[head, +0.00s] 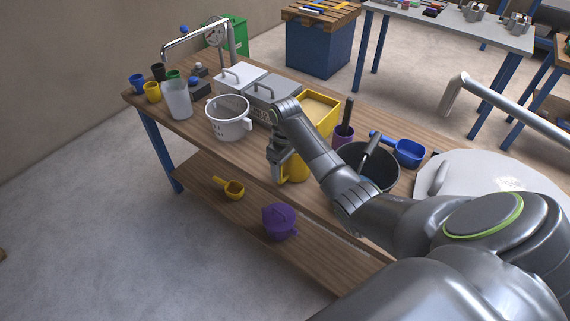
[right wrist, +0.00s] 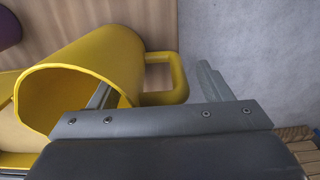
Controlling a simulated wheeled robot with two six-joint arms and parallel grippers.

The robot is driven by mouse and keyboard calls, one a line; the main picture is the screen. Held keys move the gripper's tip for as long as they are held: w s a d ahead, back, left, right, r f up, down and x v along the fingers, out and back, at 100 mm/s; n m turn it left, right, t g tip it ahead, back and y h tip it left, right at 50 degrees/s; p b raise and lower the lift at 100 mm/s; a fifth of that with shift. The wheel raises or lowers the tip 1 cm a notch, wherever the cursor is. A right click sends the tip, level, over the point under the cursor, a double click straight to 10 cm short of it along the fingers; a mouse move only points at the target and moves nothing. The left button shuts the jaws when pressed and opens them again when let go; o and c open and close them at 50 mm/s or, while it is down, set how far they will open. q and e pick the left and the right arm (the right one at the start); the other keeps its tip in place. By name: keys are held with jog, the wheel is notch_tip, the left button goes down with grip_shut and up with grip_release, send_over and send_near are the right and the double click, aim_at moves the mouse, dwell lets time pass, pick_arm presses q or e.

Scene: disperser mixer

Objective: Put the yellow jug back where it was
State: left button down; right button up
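The yellow jug (head: 297,167) stands on the wooden bench near its front edge, partly hidden behind my right gripper (head: 278,172). In the right wrist view the jug (right wrist: 105,60) shows its open mouth and its loop handle (right wrist: 178,75). My right gripper (right wrist: 157,88) is open there, with its fingers spread and the handle showing between them. One finger overlaps the jug's wall; the other is clear of the handle. I cannot tell whether any finger touches the jug. My left gripper is out of view.
A white strainer pot (head: 228,118) stands left of the jug, a yellow bin (head: 322,101) behind it. A purple cup (head: 343,136), black bucket (head: 367,166) and blue scoop (head: 409,153) stand to its right. A yellow ladle (head: 232,188) and purple jug (head: 279,221) are on the lower shelf.

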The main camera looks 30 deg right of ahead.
notch_tip(320, 180, up, 7)
jog(key=shift+w+f+b, duration=0.1)
jog(key=shift+b, duration=0.35)
notch_tip(320, 180, up, 4)
jog(key=p, duration=0.3)
jog(key=shift+f, duration=0.15)
jog(key=shift+r+p, duration=0.75)
jog(key=shift+p, duration=0.25)
